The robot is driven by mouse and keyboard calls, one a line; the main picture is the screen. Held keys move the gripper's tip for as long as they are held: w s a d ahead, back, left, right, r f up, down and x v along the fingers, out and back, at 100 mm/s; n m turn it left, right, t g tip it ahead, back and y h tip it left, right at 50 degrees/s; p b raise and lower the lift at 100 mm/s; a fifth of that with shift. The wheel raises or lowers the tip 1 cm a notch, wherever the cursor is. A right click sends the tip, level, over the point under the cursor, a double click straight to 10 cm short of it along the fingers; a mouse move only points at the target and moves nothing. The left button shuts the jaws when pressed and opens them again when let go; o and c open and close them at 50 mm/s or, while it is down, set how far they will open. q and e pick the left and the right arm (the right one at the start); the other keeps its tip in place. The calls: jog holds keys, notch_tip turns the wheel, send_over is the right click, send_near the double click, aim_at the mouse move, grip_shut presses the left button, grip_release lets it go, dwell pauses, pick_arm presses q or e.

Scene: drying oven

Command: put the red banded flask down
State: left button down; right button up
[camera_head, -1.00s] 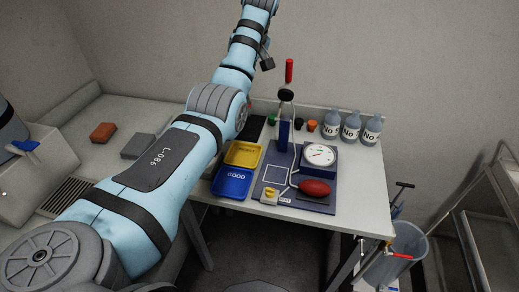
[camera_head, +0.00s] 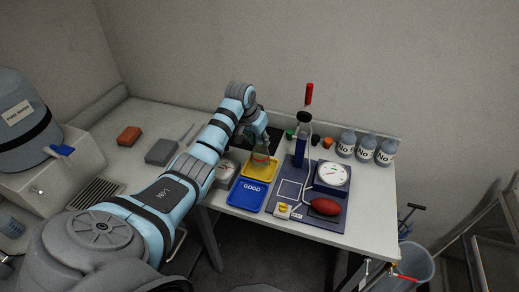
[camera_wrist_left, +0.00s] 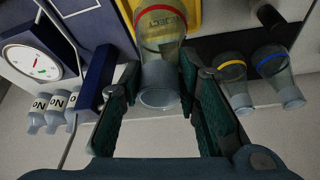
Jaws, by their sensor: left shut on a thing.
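The red banded flask (camera_head: 261,160) is clear glass and stands roughly upright at the yellow tray (camera_head: 247,198), beyond the blue tray marked GOOD (camera_head: 244,190). In the left wrist view the flask (camera_wrist_left: 163,40) shows its red band, with lettering on the yellow tray behind it. My left gripper (camera_head: 257,146) is shut on the flask's neck; its fingers (camera_wrist_left: 160,88) also show in the wrist view. I cannot tell whether the flask's base touches the tray. My right gripper is not in view.
A yellow-banded flask (camera_wrist_left: 234,75) and a blue-banded flask (camera_wrist_left: 274,66) are close beside the gripper. A dial gauge (camera_head: 332,175), red bulb (camera_head: 323,207) and tall stand with a blue column (camera_head: 301,145) are right of the trays. Several labelled bottles (camera_head: 365,149) line the back.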

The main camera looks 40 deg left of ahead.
aim_at(258, 145)
pick_arm(q)
notch_tip(258, 145, down, 5)
jog(key=shift+s+r, duration=0.1)
jog(key=shift+r, duration=0.1)
jog(key=c, duration=1.2)
grip_release()
jog(key=shift+r, duration=0.1)
jog(key=shift+s+r, duration=0.1)
jog(key=shift+r, duration=0.2)
jog(key=p+v, duration=0.1)
jog(key=v, duration=1)
jog(key=shift+s+r, duration=0.1)
